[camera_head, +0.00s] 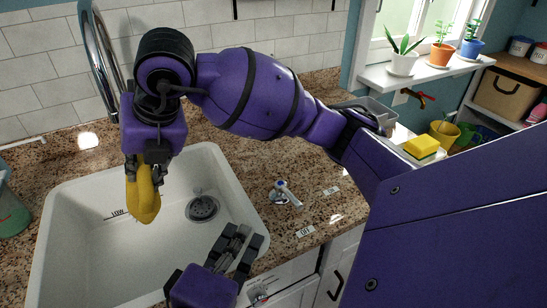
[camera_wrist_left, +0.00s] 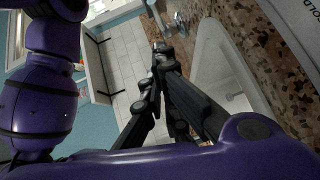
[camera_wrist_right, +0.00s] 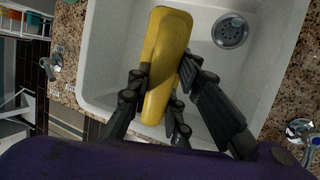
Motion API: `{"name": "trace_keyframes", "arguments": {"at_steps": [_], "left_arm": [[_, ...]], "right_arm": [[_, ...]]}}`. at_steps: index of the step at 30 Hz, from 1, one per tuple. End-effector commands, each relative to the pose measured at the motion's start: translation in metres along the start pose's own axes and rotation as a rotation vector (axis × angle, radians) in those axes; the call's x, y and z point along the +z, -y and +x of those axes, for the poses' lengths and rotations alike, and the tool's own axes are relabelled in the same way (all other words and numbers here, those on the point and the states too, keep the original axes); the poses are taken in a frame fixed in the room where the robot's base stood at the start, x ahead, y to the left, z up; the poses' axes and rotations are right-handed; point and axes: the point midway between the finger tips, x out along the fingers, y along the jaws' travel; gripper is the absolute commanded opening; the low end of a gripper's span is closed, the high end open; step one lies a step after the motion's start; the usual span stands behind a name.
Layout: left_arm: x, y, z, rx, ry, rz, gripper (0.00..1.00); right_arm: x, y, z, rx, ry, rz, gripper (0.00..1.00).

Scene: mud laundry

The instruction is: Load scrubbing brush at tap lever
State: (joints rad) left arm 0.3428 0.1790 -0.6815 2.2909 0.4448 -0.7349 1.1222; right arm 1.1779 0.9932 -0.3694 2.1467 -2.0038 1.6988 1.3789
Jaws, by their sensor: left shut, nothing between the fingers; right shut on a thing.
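My right gripper (camera_head: 147,172) is shut on a long yellow object (camera_head: 143,203), likely the scrubbing brush, and holds it above the white sink (camera_head: 60,205). In the right wrist view the yellow object (camera_wrist_right: 165,60) lies between the fingers, over the basin; no bristles show. A small chrome tap lever (camera_head: 284,194) with a blue cap stands on the counter right of the sink, between ON and OFF labels; it also shows in the right wrist view (camera_wrist_right: 302,130). My left gripper (camera_head: 243,240) is shut and empty near the sink's front right corner, with its fingers together in the left wrist view (camera_wrist_left: 160,55).
A tall chrome spout (camera_head: 98,50) rises behind the sink. A drain (camera_head: 203,208) is in the basin. A yellow sponge (camera_head: 421,146) and a yellow pot (camera_head: 444,132) are at the right. My right arm spans above the counter. Granite around the lever is clear.

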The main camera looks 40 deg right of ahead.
Motion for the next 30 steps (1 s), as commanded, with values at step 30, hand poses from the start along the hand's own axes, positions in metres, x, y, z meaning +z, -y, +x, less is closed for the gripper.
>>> {"name": "trace_keyframes", "arguments": {"at_steps": [30], "left_arm": [[0.028,-0.001,0.107,0.002,-0.002,0.002,0.00]], "right_arm": [[0.000,0.000,0.000,0.001,0.001,0.000,0.00]]}}
